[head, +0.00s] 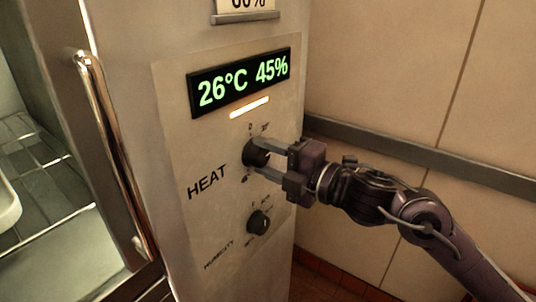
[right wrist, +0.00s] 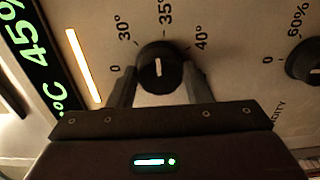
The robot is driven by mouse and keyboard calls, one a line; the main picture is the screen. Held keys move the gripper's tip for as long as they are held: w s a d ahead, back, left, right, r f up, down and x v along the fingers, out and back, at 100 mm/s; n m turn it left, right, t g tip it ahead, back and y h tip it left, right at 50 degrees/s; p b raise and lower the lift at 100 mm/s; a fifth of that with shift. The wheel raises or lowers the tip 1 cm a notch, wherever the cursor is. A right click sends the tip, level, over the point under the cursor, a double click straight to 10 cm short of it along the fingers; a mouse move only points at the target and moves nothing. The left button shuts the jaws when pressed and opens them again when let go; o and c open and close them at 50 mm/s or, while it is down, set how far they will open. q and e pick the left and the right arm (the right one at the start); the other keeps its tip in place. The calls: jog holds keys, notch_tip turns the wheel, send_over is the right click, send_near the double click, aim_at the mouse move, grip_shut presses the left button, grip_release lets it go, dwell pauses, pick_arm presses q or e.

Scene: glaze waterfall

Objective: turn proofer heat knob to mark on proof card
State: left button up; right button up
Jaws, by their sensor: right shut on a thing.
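The black heat knob (head: 254,153) is on the proofer panel beside the word HEAT. My right gripper (head: 265,158) is shut on it, one finger on each side. In the right wrist view the heat knob (right wrist: 148,68) has a white line running roughly up and down, in line with the 35° label. Labels 0, 30°, 35° and 40° surround it. The proof card (head: 262,5) is cut off at the top of the head view; only part of "60%" shows, and no heat mark is readable. My left gripper is not in view.
The display (head: 240,82) reads 26°C 45%, with a lit amber bar (head: 249,107) below. The humidity knob (head: 258,222) sits below the heat knob. A metal door handle (head: 112,155) stands left of the panel. A tiled wall with a rail (head: 400,150) is at right.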

jog(key=shift+m+p, duration=0.3)
jog(key=shift+m, duration=0.7)
jog(key=o, duration=1)
jog(key=shift+d, duration=0.1)
jog(key=b+v, duration=0.3)
jog(key=v, duration=0.4)
jog(key=shift+s+d, duration=0.2)
